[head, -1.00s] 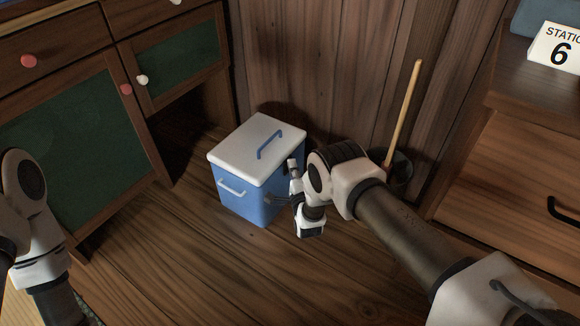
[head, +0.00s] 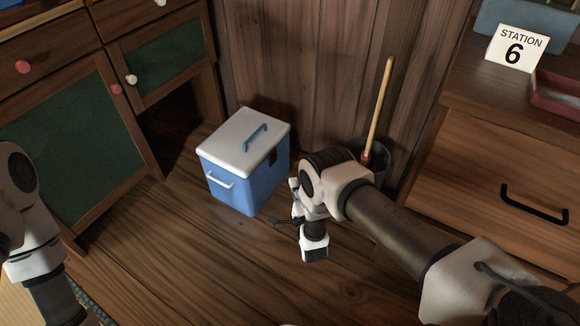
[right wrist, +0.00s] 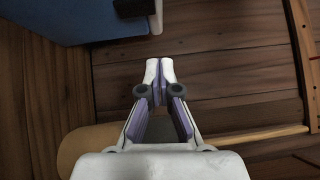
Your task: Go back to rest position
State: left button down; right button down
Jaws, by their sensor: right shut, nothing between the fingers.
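My right gripper (head: 280,222) is in front of a blue cooler box in the head view, apart from it. In the right wrist view its fingers (right wrist: 159,68) are together with nothing between them, above the wooden floor. The blue cooler (head: 262,190) has a white lid, shut, with a blue handle on top and a dark latch; its side also shows in the right wrist view (right wrist: 75,18). My left arm shows at the left edge of the head view. Its gripper is out of view.
A wooden cabinet (head: 135,155) with green panels stands at left. A dark bucket (head: 398,165) with a wooden stick (head: 380,105) stands against the wall. At right is a drawer unit (head: 490,165) bearing a Station 6 sign (head: 514,48) and a red tray (head: 560,95). Floor in front is clear.

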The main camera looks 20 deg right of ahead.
jog(key=shift+s, duration=0.3)
jog(key=w+d+r+g+p, duration=0.1)
jog(key=w+d+r, duration=0.15)
jog(key=r, duration=0.55)
jog(key=s+f+n+g+y+p, duration=0.1)
jog(key=s+f+n+g, duration=0.2)
jog(key=s+n+g, duration=1.1)
jog(key=s+f+n+g+y, duration=0.1)
jog(key=s+f+n+g, duration=0.25)
jog(key=s, duration=2.15)
notch_tip(320, 180, up, 39)
jog(key=n+p, duration=0.2)
jog(key=p, duration=3.6)
jog(key=shift+w+a+f, duration=0.15)
jog(key=shift+w+a, duration=0.05)
jog(key=shift+a, duration=0.05)
